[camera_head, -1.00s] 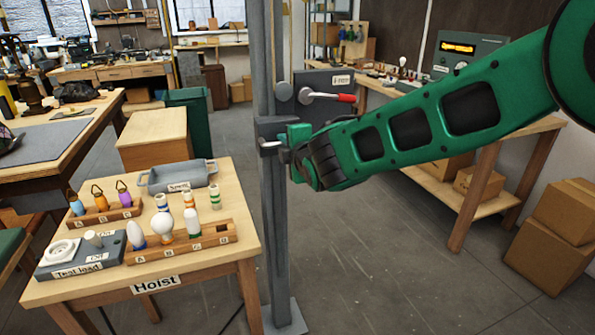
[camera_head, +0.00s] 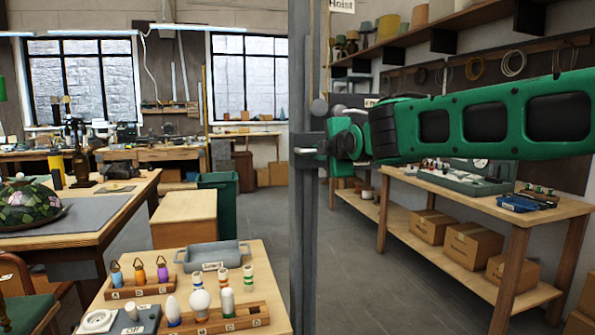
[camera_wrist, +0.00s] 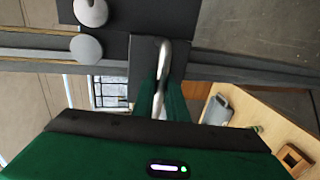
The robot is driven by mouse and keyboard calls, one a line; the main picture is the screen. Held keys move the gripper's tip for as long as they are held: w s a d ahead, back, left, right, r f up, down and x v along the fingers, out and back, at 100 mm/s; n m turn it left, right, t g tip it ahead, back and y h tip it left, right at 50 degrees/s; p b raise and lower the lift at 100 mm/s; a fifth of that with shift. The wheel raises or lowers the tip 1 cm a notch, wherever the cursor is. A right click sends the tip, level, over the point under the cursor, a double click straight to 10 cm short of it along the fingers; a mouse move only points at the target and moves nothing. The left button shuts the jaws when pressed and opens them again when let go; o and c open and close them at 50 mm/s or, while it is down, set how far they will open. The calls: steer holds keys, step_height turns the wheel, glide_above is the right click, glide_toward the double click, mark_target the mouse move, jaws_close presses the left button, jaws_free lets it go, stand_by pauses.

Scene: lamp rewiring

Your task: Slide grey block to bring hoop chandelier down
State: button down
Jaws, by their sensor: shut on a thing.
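The grey block (camera_head: 308,142) sits around the tall grey post (camera_head: 303,230), just below a dark plate (camera_head: 352,101). A silver bar handle (camera_head: 304,151) sticks out from the block. My gripper (camera_head: 324,148) reaches in from the right and is shut on this handle. In the wrist view, the handle (camera_wrist: 163,62) runs between my green fingers (camera_wrist: 160,100), with the block (camera_wrist: 141,58) behind it. The hoop chandelier is not in view. The red lever on the plate is hidden behind my arm.
A small table (camera_head: 258,268) with bulbs, racks and a grey tray (camera_head: 212,256) stands left of the post. A workbench (camera_head: 455,195) with boxes below is at right. A stained-glass lampshade (camera_head: 28,203) lies on the left bench.

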steer(key=shift+r, duration=0.45)
steer(key=shift+a, duration=0.1)
steer(key=c, duration=1.8)
jaws_free()
steer(key=shift+r, duration=0.1)
steer(key=shift+s, duration=0.3)
steer(key=v, duration=1)
